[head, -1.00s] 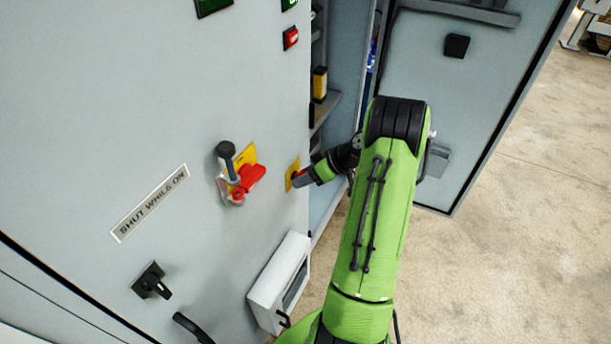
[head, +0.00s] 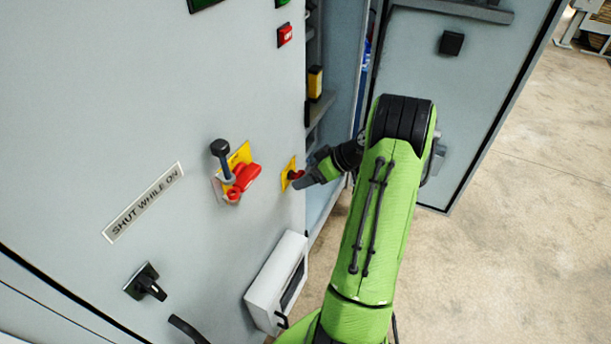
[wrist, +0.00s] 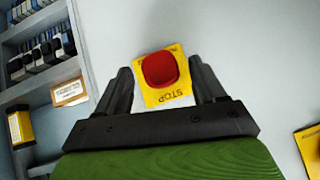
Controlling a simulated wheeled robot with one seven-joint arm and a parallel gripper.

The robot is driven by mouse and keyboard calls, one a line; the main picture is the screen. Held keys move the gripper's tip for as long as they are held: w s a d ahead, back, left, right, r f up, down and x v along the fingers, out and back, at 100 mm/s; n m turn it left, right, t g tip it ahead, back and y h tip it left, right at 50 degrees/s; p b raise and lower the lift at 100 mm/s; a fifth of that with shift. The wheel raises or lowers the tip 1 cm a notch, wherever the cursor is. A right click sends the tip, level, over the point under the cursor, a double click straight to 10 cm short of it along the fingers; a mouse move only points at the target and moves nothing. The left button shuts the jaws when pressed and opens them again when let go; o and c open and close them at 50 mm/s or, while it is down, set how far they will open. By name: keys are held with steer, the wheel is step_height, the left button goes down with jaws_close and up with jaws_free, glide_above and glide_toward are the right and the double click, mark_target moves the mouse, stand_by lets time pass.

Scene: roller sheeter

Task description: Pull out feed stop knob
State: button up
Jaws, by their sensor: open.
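The feed stop knob (wrist: 160,69) is a red mushroom button on a yellow plate (wrist: 170,97) marked STOP, on the grey cabinet face. In the wrist view my gripper (wrist: 162,78) is open, with one dark finger on each side of the knob. Gaps show between the fingers and the knob, and no contact is visible. How deep the fingertips reach is hard to tell.
A red rotary switch (head: 243,178) with a dark lever sits left of the knob. A white box (head: 272,282) juts out below. The open cabinet door (head: 450,110) stands right of my arm, and shelves (wrist: 45,55) lie inside the open bay.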

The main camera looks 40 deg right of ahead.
steer(key=p+v, duration=0.3)
steer(key=v, duration=1.1)
steer(key=shift+s+r, duration=0.2)
steer(key=shift+s, duration=0.1)
steer(key=shift+d, duration=0.1)
